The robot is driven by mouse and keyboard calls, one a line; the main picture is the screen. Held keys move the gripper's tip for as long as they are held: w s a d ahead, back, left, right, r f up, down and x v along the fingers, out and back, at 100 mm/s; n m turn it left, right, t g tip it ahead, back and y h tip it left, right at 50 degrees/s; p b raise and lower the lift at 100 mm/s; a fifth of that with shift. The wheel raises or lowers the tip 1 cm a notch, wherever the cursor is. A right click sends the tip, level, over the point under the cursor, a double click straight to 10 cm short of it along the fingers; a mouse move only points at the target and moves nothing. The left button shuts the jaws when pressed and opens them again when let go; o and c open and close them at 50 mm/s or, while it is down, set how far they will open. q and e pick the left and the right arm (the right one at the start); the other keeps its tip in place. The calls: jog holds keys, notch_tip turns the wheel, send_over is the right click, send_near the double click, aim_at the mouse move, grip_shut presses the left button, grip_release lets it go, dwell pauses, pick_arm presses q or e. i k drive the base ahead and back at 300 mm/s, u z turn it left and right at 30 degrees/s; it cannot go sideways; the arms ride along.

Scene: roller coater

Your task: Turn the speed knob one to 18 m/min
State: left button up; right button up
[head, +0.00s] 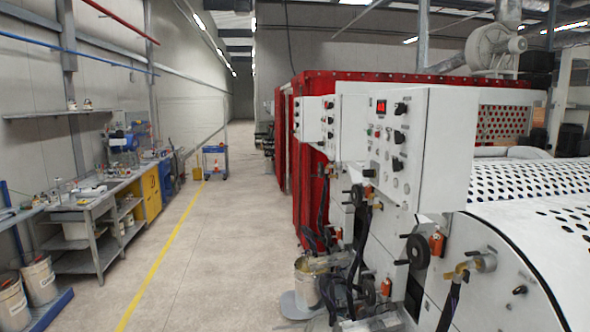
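A white control box (450,142) hangs on the machine at right of centre. Its front carries a small red-lit display (381,106), whose digits are too small to read. Black knobs sit on the same face: an upper knob (401,108), a middle knob (399,137) and a lower knob (397,164). I cannot tell which is speed knob one, and its pointer setting is not legible. Neither of my grippers shows in the head view.
Smaller white control boxes (351,127) stand farther back beside red panels (311,190). Handwheels (417,251), hoses and a metal bucket (306,283) crowd the space below. A workbench (85,208) lines the left side. The concrete aisle (220,255) is clear.

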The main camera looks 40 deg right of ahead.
aim_at(366, 172)
jog(key=u, duration=0.15)
jog(key=i, duration=1.05)
jog(key=z, duration=0.65)
jog(key=i, duration=0.85)
jog(key=z, duration=0.9)
